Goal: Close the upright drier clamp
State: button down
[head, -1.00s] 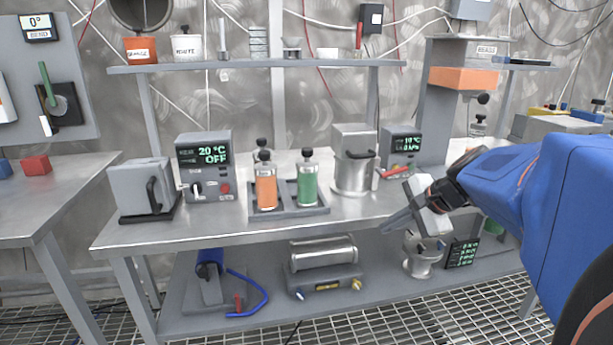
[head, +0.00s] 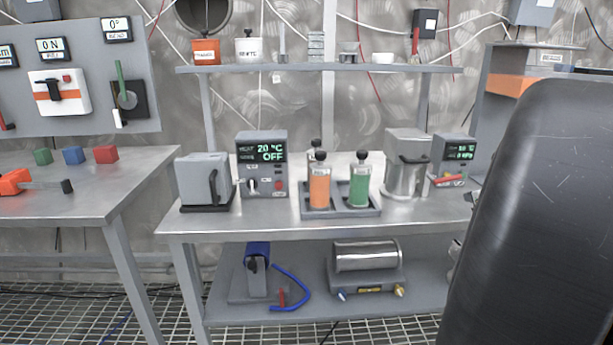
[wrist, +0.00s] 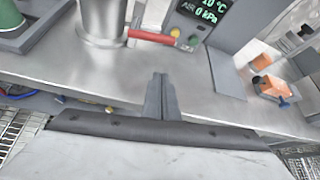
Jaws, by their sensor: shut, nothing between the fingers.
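My gripper (wrist: 160,82) is shut and empty, over the bench front and apart from the vessel. The head view does not show my gripper.
A display unit (head: 452,160) stands right of the vessel, and a rack (head: 340,211) with orange and green bottles left of it. A 20 °C control box (head: 262,165) and grey box (head: 203,180) stand further left. My dark arm link hides the bench's right end.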

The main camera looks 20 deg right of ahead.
jog(key=x, duration=0.6)
jog(key=shift+w+f, duration=0.15)
jog(key=shift+w, duration=0.1)
jog(key=shift+w+d, duration=0.1)
jog(key=shift+w, duration=0.1)
jog(key=shift+w+a+r, duration=0.15)
jog(key=shift+r, duration=0.8)
jog(key=shift+w+a+r, duration=0.15)
jog(key=shift+w+r, duration=0.05)
jog(key=shift+r, duration=0.75)
